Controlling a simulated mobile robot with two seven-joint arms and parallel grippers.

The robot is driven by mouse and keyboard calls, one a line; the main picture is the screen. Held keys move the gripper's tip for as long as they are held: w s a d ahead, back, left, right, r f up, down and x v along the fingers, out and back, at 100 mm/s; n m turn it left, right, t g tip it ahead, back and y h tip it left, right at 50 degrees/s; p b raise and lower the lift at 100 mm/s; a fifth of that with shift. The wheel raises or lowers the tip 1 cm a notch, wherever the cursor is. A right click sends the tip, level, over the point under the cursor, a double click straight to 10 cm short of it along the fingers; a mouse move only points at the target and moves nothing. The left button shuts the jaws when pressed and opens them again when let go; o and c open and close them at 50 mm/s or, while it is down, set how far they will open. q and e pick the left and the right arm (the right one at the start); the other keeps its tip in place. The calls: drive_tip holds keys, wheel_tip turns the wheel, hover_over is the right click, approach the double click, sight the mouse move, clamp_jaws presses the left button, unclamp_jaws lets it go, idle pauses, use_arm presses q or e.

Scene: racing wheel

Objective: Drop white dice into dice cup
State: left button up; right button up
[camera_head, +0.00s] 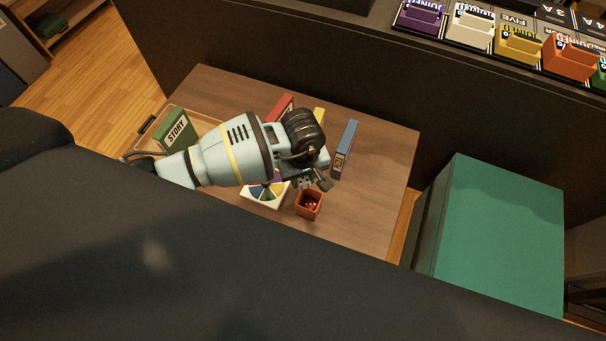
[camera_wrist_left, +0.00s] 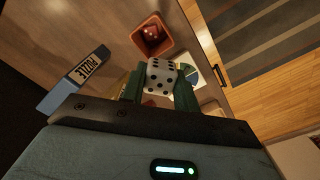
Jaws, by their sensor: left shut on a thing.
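My left gripper (camera_wrist_left: 160,88) is shut on a white die (camera_wrist_left: 160,76) with black pips, held between its green fingers in the left wrist view. The dice cup (camera_wrist_left: 152,36) is a square orange-red box, open at the top, with something red inside. In the head view the cup (camera_head: 309,204) stands on the wooden table, just below and beside my left gripper (camera_head: 313,184). The die is hidden by the gripper in the head view. The held die appears apart from the cup. My right gripper is not in view.
A white tile with a coloured wheel (camera_head: 262,195) lies left of the cup. A blue puzzle box (camera_head: 344,150) stands behind on the table (camera_head: 385,160). A green story box (camera_head: 177,132) sits in a tray at left. The table right of the cup is clear.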

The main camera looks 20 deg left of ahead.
sight(303, 187)
use_arm(q)
wheel_tip(303, 187, down, 4)
drive_tip(key=shift+s+f+b, duration=0.1)
drive_tip(key=shift+b, duration=1.15)
drive_tip(key=shift+f, duration=0.25)
drive_tip(key=shift+f+b, duration=0.2)
drive_tip(key=shift+b, duration=0.15)
drive_tip(key=o, duration=1.1)
drive_tip(key=shift+c, duration=0.2)
drive_tip(key=shift+r, duration=0.1)
